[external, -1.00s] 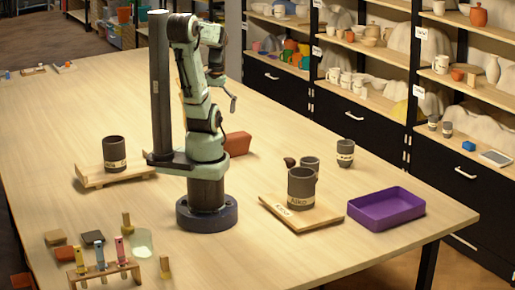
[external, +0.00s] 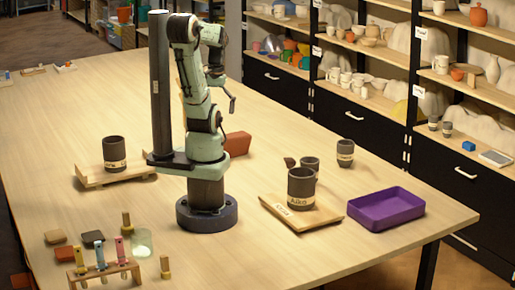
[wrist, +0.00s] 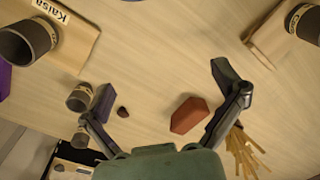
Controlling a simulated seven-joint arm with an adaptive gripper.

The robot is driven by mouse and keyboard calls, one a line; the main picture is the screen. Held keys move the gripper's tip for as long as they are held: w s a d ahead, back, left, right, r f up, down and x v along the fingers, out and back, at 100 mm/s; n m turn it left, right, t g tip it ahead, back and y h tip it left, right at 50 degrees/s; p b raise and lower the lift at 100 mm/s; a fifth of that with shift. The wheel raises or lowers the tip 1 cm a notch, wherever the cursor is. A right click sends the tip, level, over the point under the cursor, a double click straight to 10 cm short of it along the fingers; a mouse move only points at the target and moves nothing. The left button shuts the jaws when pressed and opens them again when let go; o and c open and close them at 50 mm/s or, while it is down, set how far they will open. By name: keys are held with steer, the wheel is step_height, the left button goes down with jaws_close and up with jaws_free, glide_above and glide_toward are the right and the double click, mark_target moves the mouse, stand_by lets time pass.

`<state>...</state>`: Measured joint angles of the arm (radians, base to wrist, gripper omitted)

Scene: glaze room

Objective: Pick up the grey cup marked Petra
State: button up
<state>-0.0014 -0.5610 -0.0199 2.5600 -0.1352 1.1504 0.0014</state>
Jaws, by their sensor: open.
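Several dark grey cups with pale name bands stand about; I cannot read Petra on any. One cup (external: 301,188), its band seeming to read Aiko, stands on the right wooden board (external: 270,203). Another cup (external: 310,164) is behind it, partly hidden, and a third (external: 345,150) stands farther right on the table. One more cup (external: 114,150) is on the left board (external: 88,181). In the wrist view, cups show at the upper left (wrist: 28,42), lower left (wrist: 80,97) and upper right (wrist: 305,22). My gripper (wrist: 163,88) is open and empty, high above the table.
A red-brown block (wrist: 188,115) lies below my gripper. A purple tray (external: 386,208) is at the right table edge. Shelves line the back right. The far table is mostly clear.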

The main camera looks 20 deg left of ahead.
steer(key=w+d+r+t, duration=0.1)
steer(key=w+r+t, duration=0.25)
steer(key=w, duration=0.55)
steer(key=w+d+r+t, duration=0.1)
steer(key=w+r+t, duration=0.3)
steer(key=w, duration=0.5)
steer(key=w+d+r+h, duration=0.1)
steer(key=w+d, duration=0.5)
steer(key=w, duration=0.3)
steer(key=w+d+f+m+h, duration=0.1)
steer(key=w+d+f+m, duration=0.3)
steer(key=w+d, duration=0.5)
steer(key=m+g, duration=0.2)
steer(key=g, duration=0.1)
glide_above(345, 154)
steer(key=a, duration=0.2)
steer(key=shift+h, duration=0.3)
steer(key=f, duration=1.8)
steer(key=shift+w+d+f, duration=0.25)
steer(key=shift+f, duration=0.05)
steer(key=shift+x, duration=3.2)
steer(key=shift+d, duration=0.1)
steer(key=c, duration=1.3)
